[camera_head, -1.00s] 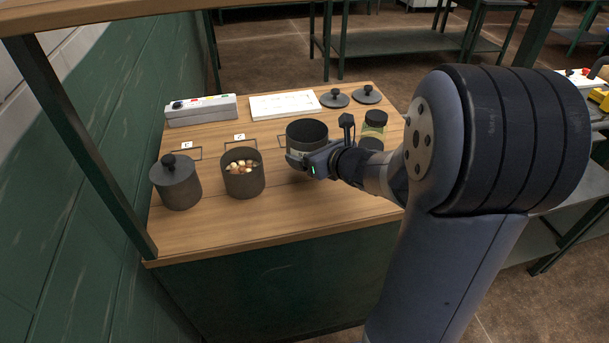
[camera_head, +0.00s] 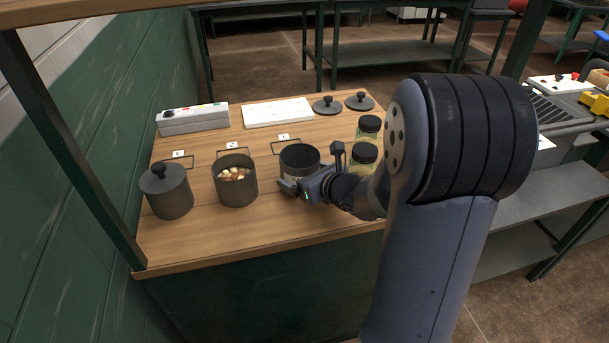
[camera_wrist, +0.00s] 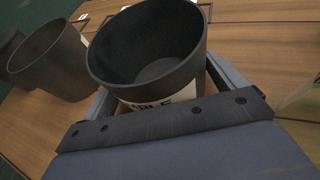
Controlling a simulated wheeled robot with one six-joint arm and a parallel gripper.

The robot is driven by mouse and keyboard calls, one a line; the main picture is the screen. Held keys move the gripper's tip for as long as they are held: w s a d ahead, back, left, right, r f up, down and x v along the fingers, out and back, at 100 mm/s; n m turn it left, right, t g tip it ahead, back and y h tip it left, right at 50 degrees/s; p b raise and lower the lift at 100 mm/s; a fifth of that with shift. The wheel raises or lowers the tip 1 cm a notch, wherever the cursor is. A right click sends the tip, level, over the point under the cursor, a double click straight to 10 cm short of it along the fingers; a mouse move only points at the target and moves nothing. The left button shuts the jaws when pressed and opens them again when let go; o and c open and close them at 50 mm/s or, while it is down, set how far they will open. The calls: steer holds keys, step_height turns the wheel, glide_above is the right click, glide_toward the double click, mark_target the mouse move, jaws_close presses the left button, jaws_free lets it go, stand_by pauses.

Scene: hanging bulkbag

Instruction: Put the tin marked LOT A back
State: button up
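A dark open tin (camera_head: 300,157) with a white label stands upright at the right end of the row on the wooden bench. My gripper (camera_head: 294,187) is at its front, with its fingers on either side of the tin. In the wrist view the tin (camera_wrist: 150,50) sits between the fingers, which look closed on its lower body. It looks empty inside. Its label is partly hidden and I cannot read LOT A. I cannot tell whether its base touches the bench.
An open tin (camera_head: 236,187) with pale pieces and a lidded tin (camera_head: 168,195) stand left. Wire frames with small tags are behind the tins. Two jars (camera_head: 368,127) stand right. Two lids (camera_head: 327,105), a white board (camera_head: 278,112) and a grey box (camera_head: 192,119) lie behind.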

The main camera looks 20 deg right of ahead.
steer(key=shift+o, duration=0.8)
steer(key=shift+r, duration=0.25)
steer(key=p+v, duration=0.2)
steer(key=v, duration=0.9)
steer(key=shift+d, duration=0.1)
steer(key=shift+s+d+r, duration=0.1)
steer(key=shift+s, duration=0.3)
